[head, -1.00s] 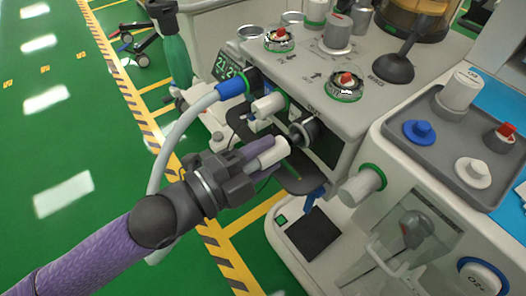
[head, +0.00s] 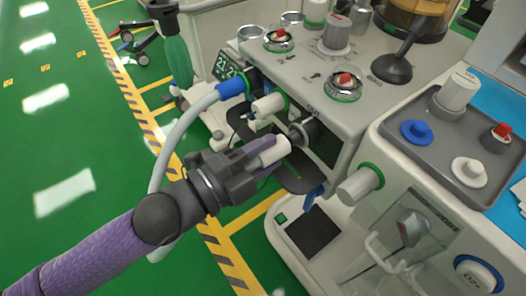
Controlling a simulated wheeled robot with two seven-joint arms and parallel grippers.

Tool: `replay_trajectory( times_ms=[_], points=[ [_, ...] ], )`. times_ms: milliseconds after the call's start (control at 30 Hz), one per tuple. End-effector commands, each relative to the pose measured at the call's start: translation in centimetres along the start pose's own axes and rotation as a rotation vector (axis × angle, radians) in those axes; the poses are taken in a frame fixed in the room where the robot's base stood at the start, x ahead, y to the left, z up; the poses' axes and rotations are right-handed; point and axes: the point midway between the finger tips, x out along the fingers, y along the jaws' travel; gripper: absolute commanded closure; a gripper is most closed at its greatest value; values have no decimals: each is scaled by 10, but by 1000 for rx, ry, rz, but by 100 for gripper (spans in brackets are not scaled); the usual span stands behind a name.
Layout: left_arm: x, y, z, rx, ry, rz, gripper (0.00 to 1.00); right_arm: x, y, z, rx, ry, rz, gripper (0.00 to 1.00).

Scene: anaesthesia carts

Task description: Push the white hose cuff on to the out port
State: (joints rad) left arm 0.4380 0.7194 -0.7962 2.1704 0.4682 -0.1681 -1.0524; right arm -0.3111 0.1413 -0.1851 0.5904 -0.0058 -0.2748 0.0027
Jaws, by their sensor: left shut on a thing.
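The white hose cuff (head: 272,151) is held in my left gripper (head: 258,156), whose jaws are shut on it. The cuff points up and right at the dark round out port (head: 302,133) on the cart's front. The cuff's end is very close to the port's mouth; I cannot tell whether they touch. A blue cuff (head: 231,88) sits on another port up and to the left. The grey hose (head: 178,130) runs from it down behind my left arm. My right gripper is not in view.
A white knob-like cylinder (head: 268,104) juts out just above the cuff. Another white cylinder with a green ring (head: 360,183) stands out at the lower right. A grey tray (head: 440,150) with several coloured caps lies on the right. The green floor at left is open.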

Motion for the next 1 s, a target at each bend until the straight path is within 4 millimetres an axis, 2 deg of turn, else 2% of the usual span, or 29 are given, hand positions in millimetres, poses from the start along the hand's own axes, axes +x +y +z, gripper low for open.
replay_trajectory(
  times_ms=[967,1000],
  points=[
    [25,0,0,1,1,-1,100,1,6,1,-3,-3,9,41],
    [25,0,0,1,1,0,51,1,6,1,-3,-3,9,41]
  ],
)
